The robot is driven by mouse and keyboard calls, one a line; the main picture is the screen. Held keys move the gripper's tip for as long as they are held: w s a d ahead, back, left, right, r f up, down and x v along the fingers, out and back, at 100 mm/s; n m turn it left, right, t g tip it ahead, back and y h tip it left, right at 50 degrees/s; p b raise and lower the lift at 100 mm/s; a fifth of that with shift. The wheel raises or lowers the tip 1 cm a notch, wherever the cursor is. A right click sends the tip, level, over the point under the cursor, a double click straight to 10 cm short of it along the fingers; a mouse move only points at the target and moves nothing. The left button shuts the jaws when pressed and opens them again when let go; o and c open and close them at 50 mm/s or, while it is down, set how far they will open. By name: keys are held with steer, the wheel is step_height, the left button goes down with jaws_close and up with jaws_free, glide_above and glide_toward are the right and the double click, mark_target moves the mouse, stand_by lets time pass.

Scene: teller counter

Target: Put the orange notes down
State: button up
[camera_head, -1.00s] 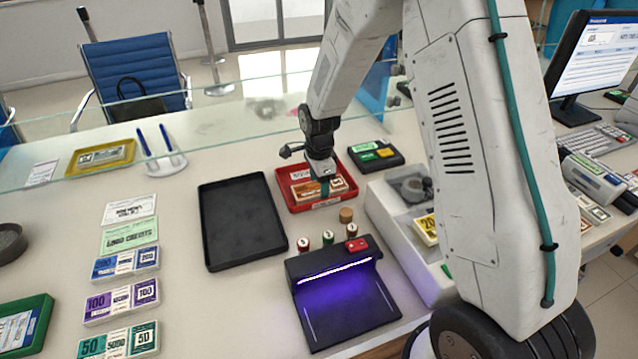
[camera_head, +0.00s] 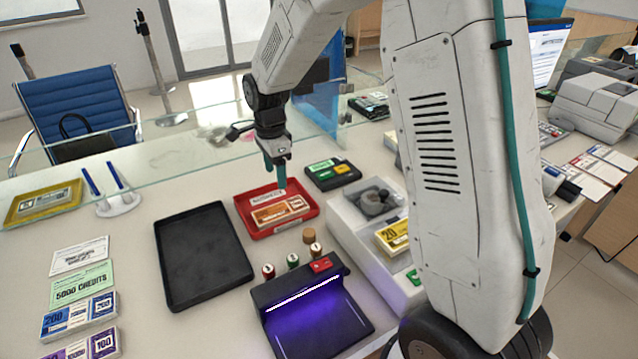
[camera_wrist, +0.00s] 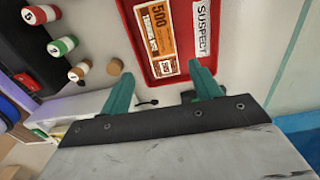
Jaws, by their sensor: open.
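The orange notes (camera_head: 281,212) lie as a banded bundle inside the red tray (camera_head: 243,215). In the wrist view the orange notes (camera_wrist: 156,32) show a "500" print, beside a "SUSPECT" label on the red tray (camera_wrist: 180,62). My gripper (camera_head: 275,186) hangs above the back of the red tray, apart from the notes. Its teal fingers are spread, with nothing between them, as the wrist view of my gripper (camera_wrist: 163,90) also shows.
An empty black tray (camera_head: 203,255) lies left of the red tray. A glass screen (camera_head: 180,135) runs behind the trays.

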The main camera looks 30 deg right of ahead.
steer(key=s+d+r+n, duration=0.2)
steer(key=s+r+n, duration=0.6)
steer(key=s+r, duration=0.6)
steer(key=s+d+r+n+t, duration=0.1)
steer(key=s+n, duration=0.9)
steer(key=s, duration=1)
steer(key=shift+r, duration=0.45)
